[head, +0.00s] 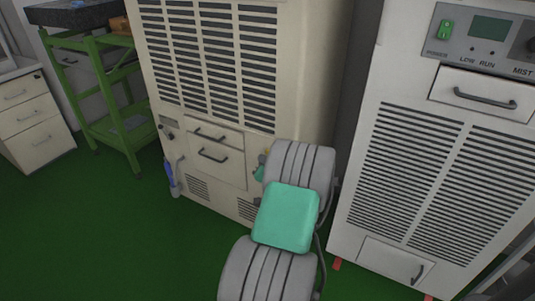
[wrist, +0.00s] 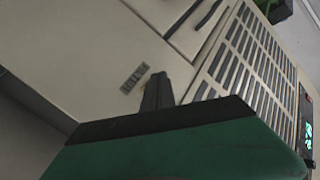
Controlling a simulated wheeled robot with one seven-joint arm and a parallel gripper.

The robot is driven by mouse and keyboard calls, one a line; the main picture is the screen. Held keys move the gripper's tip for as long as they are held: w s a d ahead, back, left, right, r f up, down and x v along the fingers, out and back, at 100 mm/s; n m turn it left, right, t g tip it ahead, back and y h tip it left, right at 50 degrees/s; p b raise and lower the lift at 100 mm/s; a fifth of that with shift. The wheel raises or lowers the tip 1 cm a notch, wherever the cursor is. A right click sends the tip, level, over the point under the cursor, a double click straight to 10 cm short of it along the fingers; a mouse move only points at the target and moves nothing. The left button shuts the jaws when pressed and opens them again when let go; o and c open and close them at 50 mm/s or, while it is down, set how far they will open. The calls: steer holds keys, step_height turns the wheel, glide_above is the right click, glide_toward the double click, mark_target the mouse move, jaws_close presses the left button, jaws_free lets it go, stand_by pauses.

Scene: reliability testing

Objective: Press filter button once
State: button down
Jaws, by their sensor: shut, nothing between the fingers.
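No button marked as filter can be made out in either view. A cream cabinet (head: 213,120) with slatted vents and two drawer handles stands ahead in the head view. A second machine (head: 436,125) at the right has a grey control panel (head: 485,38) with a green power switch (head: 444,29) and labels POWER, LOW, RUN and MIST. My gripper shows in the wrist view as shut dark fingers (wrist: 157,92) above a green hand, in front of a pale panel with a small dark label (wrist: 134,80). In the head view my arm largely hides it.
A lit green display (wrist: 308,134) sits at the right edge of the wrist view. A green cart (head: 100,90) and white drawers (head: 32,120) stand at the left in the head view. The green floor (head: 110,230) at lower left is clear.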

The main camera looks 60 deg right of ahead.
steer(key=a, duration=0.4)
steer(key=shift+s+a, duration=0.1)
steer(key=shift+s, duration=0.1)
stand_by(0.5)
steer(key=w+a+r+n+g+y+p, duration=0.1)
steer(key=w+a+r+n+y+p, duration=0.3)
steer(key=a, duration=0.4)
steer(key=w+a+r+n+y+p, duration=0.2)
steer(key=w+a+r+p, duration=0.2)
steer(key=a+r, duration=0.3)
steer(key=w+a+r+n+g+y+p, duration=0.1)
steer(key=w+a+r+n+y+p, duration=0.25)
steer(key=a, duration=0.55)
steer(key=s+a+r+n+g+y+p, duration=0.1)
steer(key=s+a+r+n+g+p, duration=0.1)
steer(key=a+r+p, duration=0.3)
steer(key=s+a+r+n+g+y+p, duration=0.1)
steer(key=a+r+n+p, duration=0.15)
steer(key=a, duration=0.55)
steer(key=s+a+r+g+p, duration=0.2)
steer(key=s+a+r+p, duration=0.1)
steer(key=s, duration=0.4)
steer(key=s+a+r+n+g+h+p, duration=0.1)
steer(key=s+a+r+g+p, duration=0.1)
steer(key=s+a+r, duration=0.4)
steer(key=shift+s+r+g+p, duration=0.3)
steer(key=shift+s+p, duration=0.1)
steer(key=shift+s, duration=0.4)
